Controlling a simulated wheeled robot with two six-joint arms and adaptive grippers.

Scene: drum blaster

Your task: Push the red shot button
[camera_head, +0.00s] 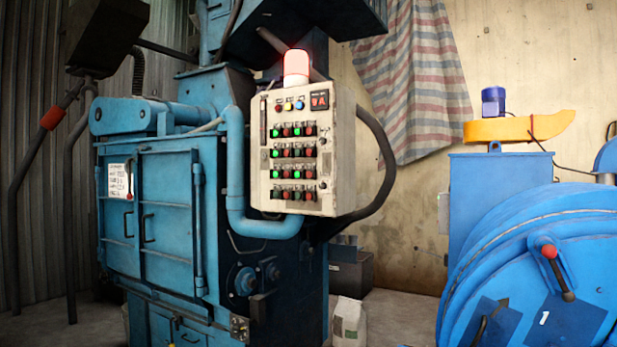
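The cream control panel (345,150) stands on the blue machine, a little left of the picture's middle. Its front has several rows of small green and red buttons. One red button (284,131) is in the top row and another red button (311,151) is in the second row. A small red knob or lamp (278,107) is at the upper left of the panel. Labels are too small to read, so I cannot tell which red one is the shot button. A red warning lamp (296,66) glows on top of the panel. Neither gripper is in view.
The blue blast machine (160,200) with closed doors stands behind and left of the panel. A thick black hose (385,160) curves at the panel's right. A large blue drum (560,240) fills the lower right. Some floor (400,310) between them is bare.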

